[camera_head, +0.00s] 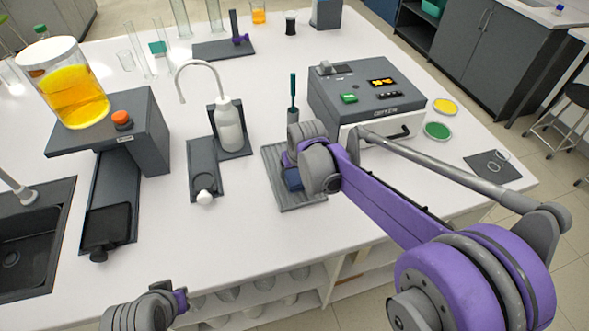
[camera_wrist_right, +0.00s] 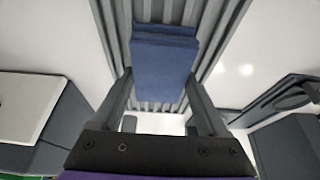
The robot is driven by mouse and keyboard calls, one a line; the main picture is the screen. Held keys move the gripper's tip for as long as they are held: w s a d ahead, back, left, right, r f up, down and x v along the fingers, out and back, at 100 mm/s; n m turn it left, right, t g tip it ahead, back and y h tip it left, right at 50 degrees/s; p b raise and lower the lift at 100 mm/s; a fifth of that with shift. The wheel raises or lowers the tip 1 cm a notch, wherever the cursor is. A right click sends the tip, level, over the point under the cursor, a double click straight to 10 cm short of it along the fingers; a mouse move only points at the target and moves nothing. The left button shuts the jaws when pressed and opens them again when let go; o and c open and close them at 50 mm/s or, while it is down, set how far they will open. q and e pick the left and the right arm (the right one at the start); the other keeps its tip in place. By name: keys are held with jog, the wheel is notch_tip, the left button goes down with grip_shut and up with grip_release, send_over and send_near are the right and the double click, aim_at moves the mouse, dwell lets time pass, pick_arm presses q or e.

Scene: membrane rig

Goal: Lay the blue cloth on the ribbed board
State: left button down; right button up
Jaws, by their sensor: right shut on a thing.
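The blue cloth (camera_head: 292,179) is a small folded dark-blue pad, partly hidden behind my right wrist in the head view. In the right wrist view the cloth (camera_wrist_right: 163,55) sits between my right gripper's fingertips (camera_wrist_right: 160,82), which are shut on it. It is over the grey ribbed board (camera_head: 306,203), whose ribs (camera_wrist_right: 207,20) show around it. I cannot tell whether the cloth touches the board. My left gripper (camera_head: 150,308) is at the bottom left of the head view, away from the board; its fingers cannot be made out.
A grey box device (camera_head: 365,90) with a display stands behind and right of the board. A white wash bottle (camera_head: 229,128) and a dark pad with a white knob (camera_head: 204,170) are to its left. A stand (camera_head: 150,120) with an orange-filled jar is farther left. The front counter is clear.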

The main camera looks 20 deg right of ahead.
jog(key=shift+f, duration=0.15)
jog(key=o, duration=1.1)
jog(key=v, duration=1.2)
jog(key=shift+t, duration=0.5)
jog(key=s+d+f, duration=0.1)
jog(key=s+f, duration=0.2)
jog(key=s, duration=0.4)
jog(key=s+f, duration=0.3)
jog(key=s, duration=0.4)
jog(key=s+d+f, duration=0.1)
jog(key=s+f, duration=0.3)
jog(key=s, duration=0.3)
jog(key=shift+d+p, duration=0.35)
jog(key=shift+p, duration=0.05)
